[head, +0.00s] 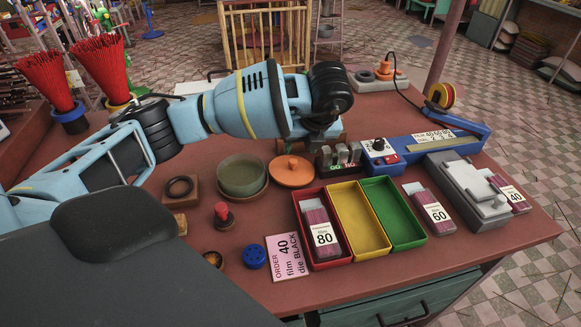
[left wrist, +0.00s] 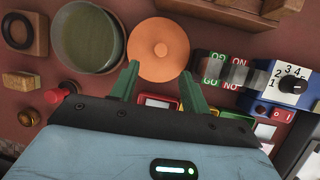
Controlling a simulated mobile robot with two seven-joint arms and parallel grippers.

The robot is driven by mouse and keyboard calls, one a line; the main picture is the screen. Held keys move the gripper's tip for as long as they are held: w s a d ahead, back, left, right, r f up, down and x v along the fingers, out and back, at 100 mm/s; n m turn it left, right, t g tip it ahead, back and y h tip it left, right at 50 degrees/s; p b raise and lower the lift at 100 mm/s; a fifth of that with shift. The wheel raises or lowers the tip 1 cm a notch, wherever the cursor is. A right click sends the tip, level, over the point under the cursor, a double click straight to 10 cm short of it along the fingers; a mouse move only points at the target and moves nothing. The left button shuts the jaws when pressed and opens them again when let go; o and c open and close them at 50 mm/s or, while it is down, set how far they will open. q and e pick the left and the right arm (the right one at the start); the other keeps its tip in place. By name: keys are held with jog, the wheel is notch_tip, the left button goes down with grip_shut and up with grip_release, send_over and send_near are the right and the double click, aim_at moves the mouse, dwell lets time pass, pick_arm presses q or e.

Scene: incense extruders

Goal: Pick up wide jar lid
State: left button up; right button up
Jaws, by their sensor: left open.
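My right gripper is not in view.
Red, yellow (head: 360,220) and green trays are in front right. A black ring on a wooden block (head: 180,188) and a red-knobbed stamp (head: 222,213) sit left.

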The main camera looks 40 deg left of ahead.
aim_at(293, 161)
pick_arm(q)
jog(key=shift+x, duration=3.85)
jog(key=shift+w+a, duration=0.1)
jog(key=shift+w, duration=0.05)
jog(key=shift+r, duration=0.1)
grip_shut()
